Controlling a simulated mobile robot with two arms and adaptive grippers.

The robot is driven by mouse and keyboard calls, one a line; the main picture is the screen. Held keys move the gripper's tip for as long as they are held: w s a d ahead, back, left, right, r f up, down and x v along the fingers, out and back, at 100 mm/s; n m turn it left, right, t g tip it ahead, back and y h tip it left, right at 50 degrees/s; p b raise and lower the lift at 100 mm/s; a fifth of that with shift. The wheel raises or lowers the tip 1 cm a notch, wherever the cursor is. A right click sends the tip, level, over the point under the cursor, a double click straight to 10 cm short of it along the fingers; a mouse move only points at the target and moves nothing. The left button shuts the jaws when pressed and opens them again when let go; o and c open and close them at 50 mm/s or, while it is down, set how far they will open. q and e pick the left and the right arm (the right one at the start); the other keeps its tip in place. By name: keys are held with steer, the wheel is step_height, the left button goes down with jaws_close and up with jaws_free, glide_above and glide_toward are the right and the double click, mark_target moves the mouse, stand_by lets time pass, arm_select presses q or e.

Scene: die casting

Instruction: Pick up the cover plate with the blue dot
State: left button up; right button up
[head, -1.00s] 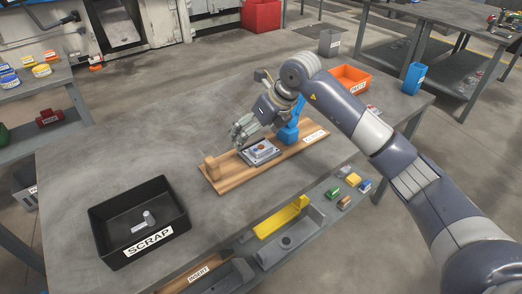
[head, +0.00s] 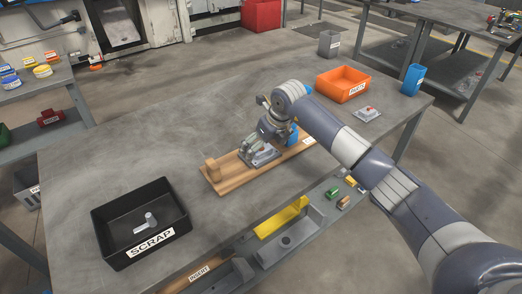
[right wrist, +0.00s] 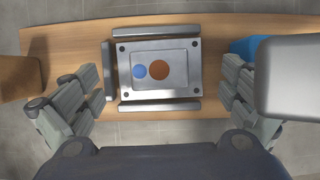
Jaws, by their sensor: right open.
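The cover plate with the blue dot (right wrist: 181,56) is a grey rectangle with corner holes, a blue dot and a larger brown-orange dot. It lies between low metal bars on a wooden board (right wrist: 290,27). In the head view the plate (head: 266,156) is partly hidden by my gripper. My right gripper (head: 260,148) is open and empty just above it. In the right wrist view the fingers of the right gripper (right wrist: 160,84) stand wide apart, to the left and right of the plate. My left gripper is not in view.
A wooden block (head: 211,169) and a blue part (head: 293,137) stand on the board. A black SCRAP bin (head: 115,250) is front left. An orange bin (head: 343,86) and another plate with a red dot (head: 367,114) are at right. The table's left middle is clear.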

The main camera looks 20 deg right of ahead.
steer(key=shift+w+f, duration=0.15)
steer(key=shift+f, duration=0.25)
steer(key=shift+c, duration=0.6)
steer(key=shift+s+r, duration=0.15)
steer(key=shift+s, duration=0.05)
steer(key=c, duration=2.1)
steer(key=shift+o, duration=0.2)
